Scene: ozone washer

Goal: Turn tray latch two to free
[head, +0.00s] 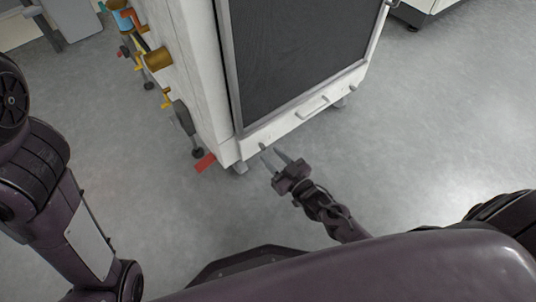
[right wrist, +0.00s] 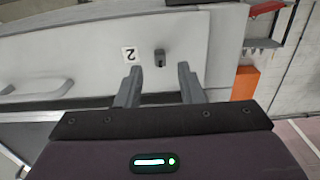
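Tray latch two is a small dark grey latch (right wrist: 160,58) on the white tray front, beside a label with the number 2 (right wrist: 129,56). In the head view the latch (head: 262,146) is at the lower left of the white cabinet front. My right gripper (head: 271,155) is open, its two fingers pointing at the tray front just by the latch. In the right wrist view the latch sits between and beyond the fingertips (right wrist: 160,72), with no clear contact. My left arm shows at the left of the head view, but its gripper does not show.
The tray handle (head: 311,107) and another small latch (head: 353,87) are to the right on the tray front. A red-orange block (head: 205,162) juts out at the cabinet's lower left corner. Pipes and valves (head: 158,60) line its left side. The grey floor (head: 420,130) is open to the right.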

